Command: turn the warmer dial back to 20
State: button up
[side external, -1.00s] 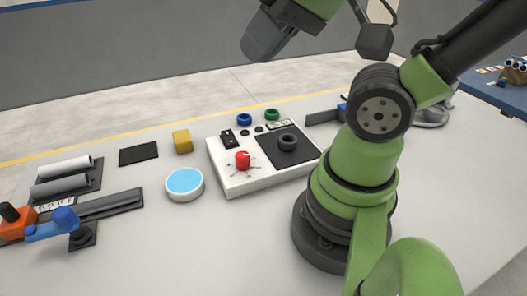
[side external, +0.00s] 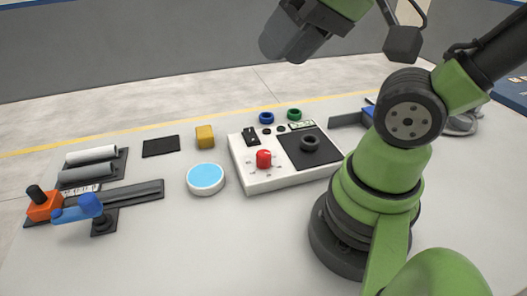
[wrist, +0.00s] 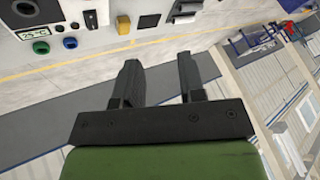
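The warmer (side external: 258,184) is a white box on the table, with a red dial (side external: 264,159) on its front left and a dark plate carrying a black ring (side external: 310,143) on its right. The marks around the dial are too small to read. My gripper (side external: 282,48) is high above and behind the warmer, apart from the dial. In the wrist view, its two dark fingers (wrist: 158,62) stand apart with nothing between them. That view also shows the warmer's edge and a small display (wrist: 35,33) that seems to read 25 °C; the dial is not visible there.
A blue ring (side external: 266,118) and a green ring (side external: 294,114) lie behind the warmer. A blue-topped round dish (side external: 206,178) and a yellow block (side external: 205,137) are to its left. Grey pipes (side external: 88,173) and an orange-and-blue clamp (side external: 62,206) are at far left. The table front is clear.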

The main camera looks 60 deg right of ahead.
jog(key=o, duration=0.3)
jog(key=w+d+f+g, duration=0.1)
jog(key=w+f, duration=0.1)
jog(key=w+d+f+g+h, duration=0.1)
jog(key=f, duration=0.1)
jog(key=w+d+f+g, duration=0.1)
jog(key=w+d+f, duration=0.1)
jog(key=shift+w+d+f+m, duration=0.1)
jog(key=shift+w+m, duration=0.25)
jog(key=shift+m, duration=0.05)
jog(key=g, duration=0.4)
send_over(264, 153)
jog(key=shift+h, duration=0.4)
notch_tip(264, 153, down, 11)
jog(key=shift+f, duration=0.1)
notch_tip(264, 153, down, 9)
jog(key=shift+f, duration=0.2)
jog(key=c, duration=0.9)
